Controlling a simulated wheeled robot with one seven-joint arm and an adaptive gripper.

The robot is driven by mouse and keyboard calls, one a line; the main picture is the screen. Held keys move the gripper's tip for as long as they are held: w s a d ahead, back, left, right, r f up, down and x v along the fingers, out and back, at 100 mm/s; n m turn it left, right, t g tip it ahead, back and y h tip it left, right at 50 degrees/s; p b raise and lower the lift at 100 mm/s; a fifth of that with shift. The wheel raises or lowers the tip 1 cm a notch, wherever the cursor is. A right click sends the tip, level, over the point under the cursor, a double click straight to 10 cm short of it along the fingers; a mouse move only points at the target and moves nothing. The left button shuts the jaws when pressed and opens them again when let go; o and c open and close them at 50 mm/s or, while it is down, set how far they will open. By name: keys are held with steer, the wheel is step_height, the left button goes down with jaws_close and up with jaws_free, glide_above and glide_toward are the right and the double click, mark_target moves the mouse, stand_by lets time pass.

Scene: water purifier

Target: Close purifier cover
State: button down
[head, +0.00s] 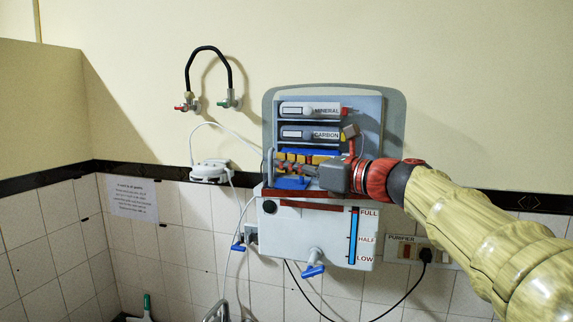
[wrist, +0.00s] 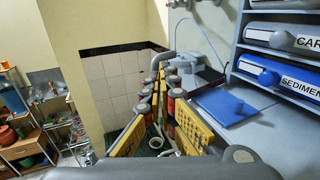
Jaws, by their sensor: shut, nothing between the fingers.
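The purifier (head: 373,110) is mounted on the wall with its front open, showing filters labelled MINERAL (head: 312,109) and CARBON (head: 312,133). A grey, round-cornered panel (head: 396,115) stands upright around and behind the filter rack; I cannot tell for sure whether it is the cover. My gripper (head: 277,160) reaches in from the right, in front of the lower rack, with its fingers pointing left. In the wrist view my gripper (wrist: 157,78) has its yellow fingers drawn together at the tips and empty.
Below the rack is a white tank (head: 320,235) with a level gauge and a blue-handled tap (head: 313,270). A small white device (head: 211,171) and taps (head: 229,100) are on the wall to the left. A shelf (wrist: 25,145) stands beyond.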

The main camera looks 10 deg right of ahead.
mark_target(275, 157)
steer(key=w+a+p, duration=0.1)
steer(key=w, duration=0.1)
steer(key=w+a+p, duration=0.1)
steer(key=w, duration=0.2)
steer(key=w+a+p, duration=0.1)
steer(key=w, duration=0.1)
steer(key=shift+w+a+r, duration=0.15)
steer(key=shift+w+a, duration=0.1)
steer(key=shift+a, duration=0.05)
steer(key=shift+f, duration=0.2)
